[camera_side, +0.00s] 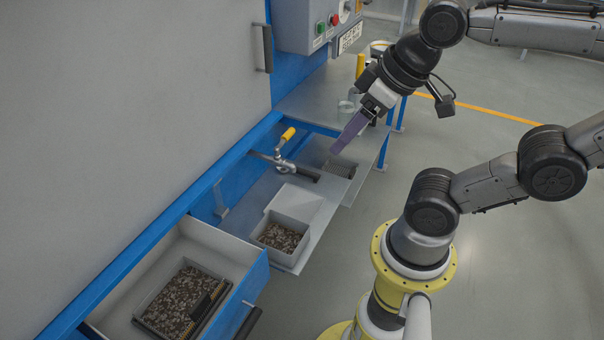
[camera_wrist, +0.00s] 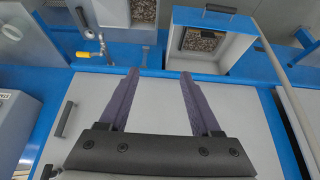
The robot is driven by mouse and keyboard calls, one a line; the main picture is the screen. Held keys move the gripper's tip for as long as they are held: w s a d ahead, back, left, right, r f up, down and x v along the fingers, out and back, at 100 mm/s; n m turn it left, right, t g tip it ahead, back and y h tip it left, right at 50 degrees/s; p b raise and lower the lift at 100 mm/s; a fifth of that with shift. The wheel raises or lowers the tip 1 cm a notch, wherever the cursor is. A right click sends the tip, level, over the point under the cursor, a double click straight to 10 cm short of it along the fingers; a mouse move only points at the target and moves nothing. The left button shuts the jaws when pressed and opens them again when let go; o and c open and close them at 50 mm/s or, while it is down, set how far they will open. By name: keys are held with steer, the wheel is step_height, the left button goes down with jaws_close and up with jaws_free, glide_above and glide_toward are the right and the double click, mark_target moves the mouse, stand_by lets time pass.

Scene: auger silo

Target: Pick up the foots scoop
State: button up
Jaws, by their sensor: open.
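I cannot single out a foots scoop with certainty in either view. A dark tray of brown-grey bits (camera_side: 150,322) lies in the open drawer (camera_side: 255,285) at the lower left, with a black-and-yellow striped bar (camera_side: 207,308) along its right side. The same drawer shows at the upper right of the wrist view (camera_wrist: 238,50). My gripper (camera_side: 336,150) has purple fingers, angled down above the grey shelf and well apart from the drawer. In the wrist view my gripper (camera_wrist: 160,74) has its fingers spread with nothing between them, over the pale panel.
A yellow-handled valve (camera_side: 287,136) sticks out from the blue frame. A control box (camera_side: 315,22) and the panel's handle (camera_side: 267,48) are farther back.

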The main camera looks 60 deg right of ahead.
steer(key=w+d+r, duration=0.4)
steer(key=w+r, duration=0.4)
steer(key=g, duration=0.1)
glide_above(304, 170)
steer(key=s, duration=0.2)
steer(key=f, duration=3.5)
steer(key=d+f, duration=0.1)
steer(key=f, duration=1.6)
steer(key=shift+f, duration=0.3)
steer(key=shift+w+f, duration=0.25)
steer(key=shift+f, duration=0.3)
steer(key=f, duration=0.2)
steer(key=w+a+f, duration=0.1)
steer(key=f, duration=0.1)
steer(key=shift+f, duration=0.1)
steer(key=shift+w+f, duration=0.2)
steer(key=shift+f, duration=0.3)
